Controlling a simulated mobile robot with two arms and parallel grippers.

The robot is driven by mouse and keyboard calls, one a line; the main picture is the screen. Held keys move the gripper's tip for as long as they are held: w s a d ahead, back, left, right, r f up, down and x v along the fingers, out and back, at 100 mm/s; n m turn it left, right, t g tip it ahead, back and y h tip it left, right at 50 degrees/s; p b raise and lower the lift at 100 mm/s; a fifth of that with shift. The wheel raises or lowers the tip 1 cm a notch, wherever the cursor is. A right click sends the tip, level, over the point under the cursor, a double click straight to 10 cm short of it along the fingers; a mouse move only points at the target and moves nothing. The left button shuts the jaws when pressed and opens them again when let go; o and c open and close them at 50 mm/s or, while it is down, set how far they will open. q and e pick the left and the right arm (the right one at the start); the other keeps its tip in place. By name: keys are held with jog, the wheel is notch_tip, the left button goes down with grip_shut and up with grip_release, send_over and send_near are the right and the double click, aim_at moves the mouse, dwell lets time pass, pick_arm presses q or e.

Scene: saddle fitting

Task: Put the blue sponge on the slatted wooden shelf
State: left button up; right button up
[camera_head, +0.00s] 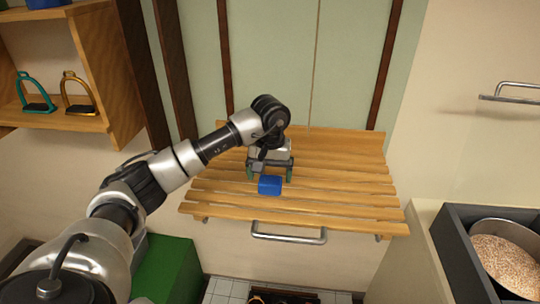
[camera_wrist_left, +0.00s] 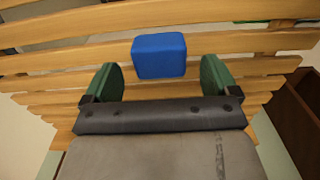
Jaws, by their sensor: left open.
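The blue sponge (camera_head: 270,185) rests on the slatted wooden shelf (camera_head: 340,187), left of its middle and near the front slats. My left gripper (camera_head: 269,172) is open over the shelf, just behind the sponge in the head view. In the left wrist view the sponge (camera_wrist_left: 159,55) lies on the slats beyond and between the two green fingers of the left gripper (camera_wrist_left: 160,80). A clear gap shows between the sponge and each finger. My right gripper is in neither view.
A metal bar handle (camera_head: 288,236) runs below the shelf's front edge. A green box (camera_head: 170,268) stands at the lower left. A wooden cubby with stirrups (camera_head: 78,92) is at the upper left. A dark drawer (camera_head: 458,258) holds a grain bowl at right. The shelf's right half is clear.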

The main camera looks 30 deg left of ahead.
aim_at(270, 180)
pick_arm(q)
notch_tip(270, 180, up, 9)
jog(key=b, duration=0.2)
jog(key=shift+r, duration=0.2)
